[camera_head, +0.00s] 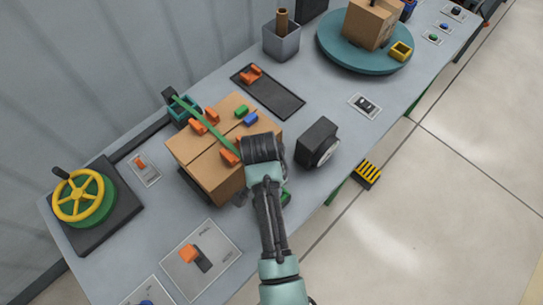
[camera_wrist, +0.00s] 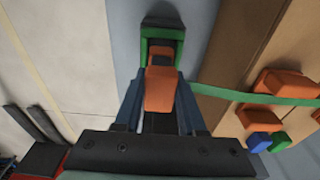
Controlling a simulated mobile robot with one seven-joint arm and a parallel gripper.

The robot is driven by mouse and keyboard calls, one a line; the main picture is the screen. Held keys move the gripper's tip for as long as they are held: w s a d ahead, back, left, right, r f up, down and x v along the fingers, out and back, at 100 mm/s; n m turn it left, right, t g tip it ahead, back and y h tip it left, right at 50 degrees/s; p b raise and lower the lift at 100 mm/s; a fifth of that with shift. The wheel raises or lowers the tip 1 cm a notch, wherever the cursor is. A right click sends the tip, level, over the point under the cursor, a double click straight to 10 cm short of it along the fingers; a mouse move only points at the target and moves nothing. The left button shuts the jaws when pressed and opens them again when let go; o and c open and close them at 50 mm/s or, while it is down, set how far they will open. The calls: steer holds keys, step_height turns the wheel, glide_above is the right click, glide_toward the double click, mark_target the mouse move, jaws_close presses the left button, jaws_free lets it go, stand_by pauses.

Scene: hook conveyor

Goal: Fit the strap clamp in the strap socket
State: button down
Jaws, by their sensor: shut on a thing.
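In the wrist view the orange strap clamp (camera_wrist: 160,88) is held between the two dark blue fingers of my gripper (camera_wrist: 161,102). The green strap socket (camera_wrist: 162,34) is a U-shaped frame around the clamp's far end; I cannot tell whether the clamp is seated in it. The green strap (camera_wrist: 235,94) runs right from near the clamp, across the cardboard box. In the head view the strap (camera_head: 207,123) crosses the box from a teal reel (camera_head: 183,109) toward my wrist. My wrist hides the clamp there, and a bit of green shows beside it (camera_head: 286,196).
The cardboard box (camera_head: 212,171) carries several orange, green and blue blocks beside the strap. A black boxy device (camera_head: 317,141) stands just right of my wrist. A lever panel (camera_head: 199,257) and a yellow handwheel (camera_head: 79,196) are left. Open floor lies beyond the bench's front edge.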

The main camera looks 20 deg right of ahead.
steer(key=shift+f+p, duration=0.3)
steer(key=shift+f, duration=0.05)
stand_by(1.0)
steer(key=shift+f+b, duration=0.85)
steer(key=shift+f, duration=0.35)
stand_by(0.4)
steer(key=shift+c, duration=2)
jaws_free()
steer(key=shift+r, duration=0.1)
steer(key=r, duration=0.4)
steer(key=a+r, duration=0.1)
steer(key=r, duration=0.7)
steer(key=shift+s+a+r, duration=0.25)
steer(key=shift+r, duration=0.15)
